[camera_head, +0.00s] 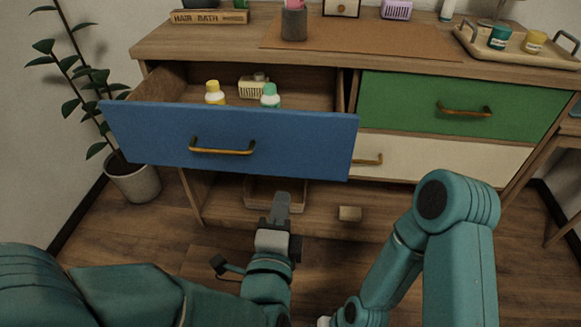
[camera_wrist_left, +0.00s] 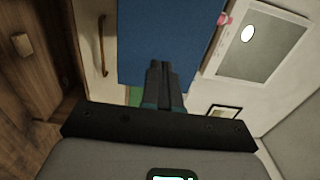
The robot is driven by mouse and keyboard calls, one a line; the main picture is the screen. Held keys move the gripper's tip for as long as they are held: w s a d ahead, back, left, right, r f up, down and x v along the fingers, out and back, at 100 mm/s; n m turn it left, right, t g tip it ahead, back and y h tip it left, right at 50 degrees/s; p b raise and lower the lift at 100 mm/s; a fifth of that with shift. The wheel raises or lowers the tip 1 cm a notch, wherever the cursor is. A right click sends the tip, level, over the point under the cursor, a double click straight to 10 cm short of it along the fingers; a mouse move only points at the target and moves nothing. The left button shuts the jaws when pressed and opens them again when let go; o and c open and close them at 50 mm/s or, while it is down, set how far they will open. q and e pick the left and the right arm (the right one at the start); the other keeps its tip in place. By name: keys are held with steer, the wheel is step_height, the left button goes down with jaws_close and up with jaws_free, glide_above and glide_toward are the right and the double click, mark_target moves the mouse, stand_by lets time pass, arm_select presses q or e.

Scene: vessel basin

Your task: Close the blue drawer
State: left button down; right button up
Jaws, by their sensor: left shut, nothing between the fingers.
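The blue drawer (camera_head: 228,140) stands pulled out at the upper left of the dresser, with its brass handle (camera_head: 222,148) on the front. Bottles and a small pale basket show inside it. My left gripper (camera_head: 281,203) is shut and empty, below and in front of the drawer's lower edge. In the left wrist view the blue drawer front (camera_wrist_left: 172,35) lies beyond the shut fingers (camera_wrist_left: 160,80); I cannot tell whether they touch it. My right arm shows at the right of the head view, but its gripper is not clearly visible.
A green drawer (camera_head: 462,106) and a cream drawer (camera_head: 440,158) at the right are shut. A potted plant (camera_head: 133,180) stands left of the dresser. The open shelf below holds a small box (camera_head: 349,213) and a tray. A tray (camera_head: 520,50) with jars sits on top.

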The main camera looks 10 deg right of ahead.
mark_target(291, 152)
arm_select(q)
steer(key=p+x, duration=0.1)
steer(key=x, duration=1)
steer(key=shift+w+d+f+p, duration=0.1)
steer(key=shift+w+p, duration=0.25)
